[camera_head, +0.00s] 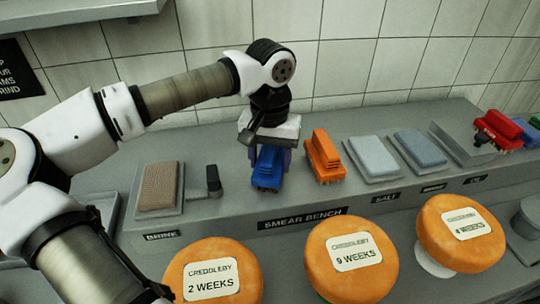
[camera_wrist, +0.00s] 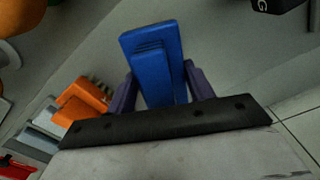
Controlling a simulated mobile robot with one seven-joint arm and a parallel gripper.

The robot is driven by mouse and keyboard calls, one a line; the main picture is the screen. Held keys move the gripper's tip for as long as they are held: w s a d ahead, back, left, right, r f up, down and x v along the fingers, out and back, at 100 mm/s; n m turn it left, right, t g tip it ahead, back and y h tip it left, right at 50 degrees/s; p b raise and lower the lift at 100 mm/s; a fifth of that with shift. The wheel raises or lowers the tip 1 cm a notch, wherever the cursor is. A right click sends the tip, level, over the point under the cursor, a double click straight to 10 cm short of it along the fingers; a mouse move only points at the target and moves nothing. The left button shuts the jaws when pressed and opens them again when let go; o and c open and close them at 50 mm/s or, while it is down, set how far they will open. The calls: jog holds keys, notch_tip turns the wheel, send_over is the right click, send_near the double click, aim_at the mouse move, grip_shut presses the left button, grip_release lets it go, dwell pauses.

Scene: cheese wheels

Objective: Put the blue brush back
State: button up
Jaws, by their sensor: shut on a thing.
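The blue brush (camera_head: 267,171) is on or just above the grey bench top, left of the orange brush (camera_head: 324,157). My gripper (camera_head: 270,155) comes down over the blue brush and is shut on it. In the wrist view the blue brush (camera_wrist: 153,62) stands between the two purple fingers of my gripper (camera_wrist: 158,88). The orange brush also shows in the wrist view (camera_wrist: 82,104), to the left, with its bristles in sight. I cannot tell whether the blue brush touches the bench.
A brown pad in a tray (camera_head: 159,187) and a dark tap-like fitting (camera_head: 210,182) are left of my gripper. Two pale pads (camera_head: 373,157) (camera_head: 419,149) lie right. A red brush (camera_head: 497,127) is far right. Orange cheese wheels (camera_head: 350,258) stand in front.

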aim_at(270, 150)
jog(key=o, duration=0.5)
jog(key=shift+f, duration=0.15)
jog(key=o, duration=0.4)
jog(key=shift+o, duration=0.2)
notch_tip(270, 150, up, 12)
jog(key=shift+r+b, duration=0.25)
jog(key=shift+b, duration=0.9)
